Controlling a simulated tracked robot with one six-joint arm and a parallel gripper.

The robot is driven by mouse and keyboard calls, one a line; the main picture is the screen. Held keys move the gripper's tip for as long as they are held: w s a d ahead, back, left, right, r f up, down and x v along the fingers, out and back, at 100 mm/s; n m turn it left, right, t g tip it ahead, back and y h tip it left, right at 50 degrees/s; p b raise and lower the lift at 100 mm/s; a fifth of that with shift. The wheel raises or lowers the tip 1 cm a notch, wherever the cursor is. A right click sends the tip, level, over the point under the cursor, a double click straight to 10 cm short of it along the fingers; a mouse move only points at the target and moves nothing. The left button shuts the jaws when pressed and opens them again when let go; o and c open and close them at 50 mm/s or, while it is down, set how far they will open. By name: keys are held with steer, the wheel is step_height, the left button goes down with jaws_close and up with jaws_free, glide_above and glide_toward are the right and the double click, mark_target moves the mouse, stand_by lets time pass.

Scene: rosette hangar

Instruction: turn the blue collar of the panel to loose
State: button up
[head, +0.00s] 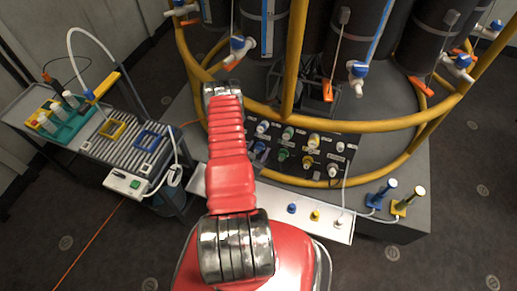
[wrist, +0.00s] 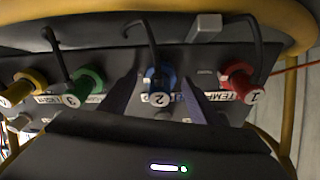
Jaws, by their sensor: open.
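In the wrist view a blue collar (wrist: 160,80) with a white face marked 2 sits on the panel (wrist: 205,78), with a dark cable running from it. My gripper (wrist: 160,92) is open, one finger on each side of the blue collar. I cannot tell whether the fingers touch it. In the head view the blue collar (head: 260,147) shows at the left of the panel's lower row, beside my red arm. My gripper's fingers are hidden there.
A red collar (wrist: 239,77) sits right of the blue one in the wrist view; green (wrist: 86,84) and yellow (wrist: 27,87) collars sit left. A yellow rail (head: 330,126) curves around the panel. A side cart (head: 110,150) stands at the left.

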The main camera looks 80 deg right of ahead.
steer(key=c, duration=1.1)
steer(key=shift+o, duration=0.2)
steer(key=shift+d, duration=0.15)
